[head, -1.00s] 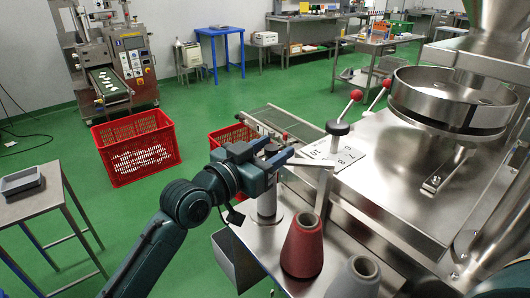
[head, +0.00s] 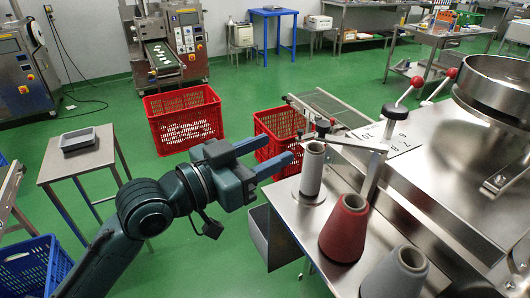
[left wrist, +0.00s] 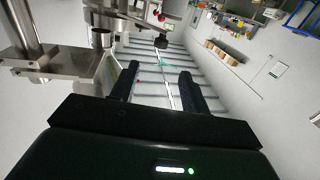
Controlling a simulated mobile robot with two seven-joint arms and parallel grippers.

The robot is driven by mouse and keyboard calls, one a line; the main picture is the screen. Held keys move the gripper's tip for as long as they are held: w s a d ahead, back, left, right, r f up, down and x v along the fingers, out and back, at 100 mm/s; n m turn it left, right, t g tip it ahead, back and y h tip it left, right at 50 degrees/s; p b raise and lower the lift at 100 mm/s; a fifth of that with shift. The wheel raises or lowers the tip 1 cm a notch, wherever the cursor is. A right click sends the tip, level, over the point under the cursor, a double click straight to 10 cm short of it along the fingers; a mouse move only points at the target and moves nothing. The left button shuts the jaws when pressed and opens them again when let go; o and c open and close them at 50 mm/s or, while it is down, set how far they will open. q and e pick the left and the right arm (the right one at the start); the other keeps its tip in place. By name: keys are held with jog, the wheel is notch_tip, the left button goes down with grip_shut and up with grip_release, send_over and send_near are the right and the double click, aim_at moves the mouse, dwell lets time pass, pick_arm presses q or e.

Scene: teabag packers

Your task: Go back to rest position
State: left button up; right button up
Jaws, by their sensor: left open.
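My left gripper (head: 280,163) reaches in from the left in the head view. It is open and empty, in the air just left of the steel machine's table. Its two fingers also show apart in the left wrist view (left wrist: 160,88), with nothing between them. A grey cone spool (head: 313,170) stands upright on the table's post, to the right of the fingertips and apart from them. A red cone spool (head: 344,228) and another grey cone spool (head: 396,272) stand on the table nearer to me. My right gripper does not show.
Two red crates, one at the left (head: 186,119) and one behind my gripper (head: 278,122), stand on the green floor. A small table (head: 62,166) with a grey tray (head: 79,149) stands at left. A blue crate (head: 22,272) is at lower left. Floor between is clear.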

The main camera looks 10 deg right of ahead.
pick_arm(q)
jog(key=a+f+n+t+y, duration=0.2)
jog(key=a+f+n+y, duration=0.15)
jog(key=f, duration=0.45)
jog(key=a+f+n+t+y, duration=0.25)
jog(key=a+f, duration=0.25)
jog(key=f, duration=0.4)
jog(key=s+a+f+n+g+y, duration=0.1)
jog(key=s+a+f+y, duration=0.2)
jog(key=s+a+f, duration=0.3)
jog(key=s+a+f+n+g+y+p, duration=0.1)
jog(key=s+a+f+n+y, duration=0.1)
jog(key=s+a+f, duration=0.4)
notch_tip(320, 180, down, 5)
jog(key=shift+s+a+f+y, duration=0.2)
jog(key=shift+s+a+y, duration=0.1)
jog(key=shift+s+y, duration=0.45)
jog(key=shift+c, duration=0.5)
